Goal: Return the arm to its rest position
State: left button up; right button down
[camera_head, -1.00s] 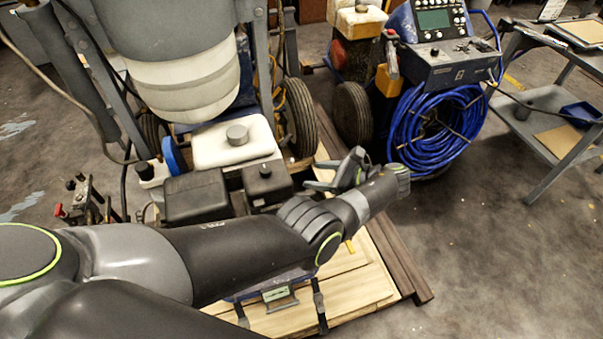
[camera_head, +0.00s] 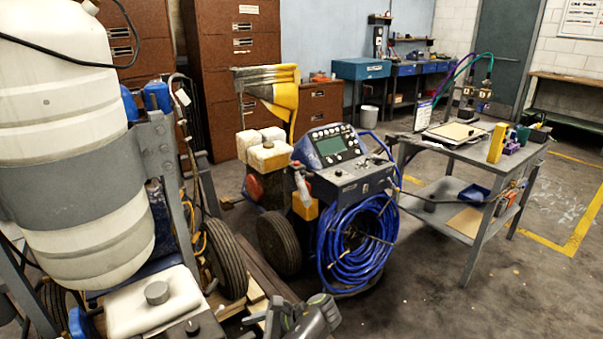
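My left arm shows only at the bottom edge, where its dark grey wrist and gripper (camera_head: 279,319) stick up into view. The gripper is low, in front of the line striper's wheel and beside the wooden boards. Most of the arm is cut off below the picture, and the fingers are too small and cropped to tell whether they are open or shut. I see nothing held in them. My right arm and gripper are not in view.
The line striper with its white tank (camera_head: 70,90) stands close on the left, with a black tyre (camera_head: 226,265). A machine with a control panel (camera_head: 335,148) and coiled blue hose (camera_head: 355,240) stands ahead. A grey cart (camera_head: 452,150) is right. Floor at lower right is clear.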

pick_arm(q)
jog(key=s+a+f+n+g+h, duration=0.1)
jog(key=s+a+f+n+h, duration=0.3)
jog(key=s+a+f+n, duration=0.3)
jog(key=s+a+f+n+h, duration=0.3)
jog(key=s+a+f+n, duration=0.2)
jog(key=s+a, duration=0.4)
jog(key=s+a+r+n+t+h, duration=0.1)
jog(key=s+r+n+t+h, duration=0.15)
jog(key=s+r, duration=0.55)
jog(key=s+r+n+t+h, duration=0.15)
jog(key=s+r+n, duration=0.3)
jog(key=s, duration=0.55)
notch_tip(320, 180, down, 23)
jog(key=a+g, duration=0.1)
jog(key=a, duration=0.1)
jog(key=s+d+f+g, duration=0.1)
jog(key=s+f, duration=1.3)
jog(key=f, duration=0.2)
jog(key=shift+s+d+f+m+p, duration=0.2)
jog(key=shift+s+f+m+p, duration=0.1)
jog(key=shift+m+p, duration=0.15)
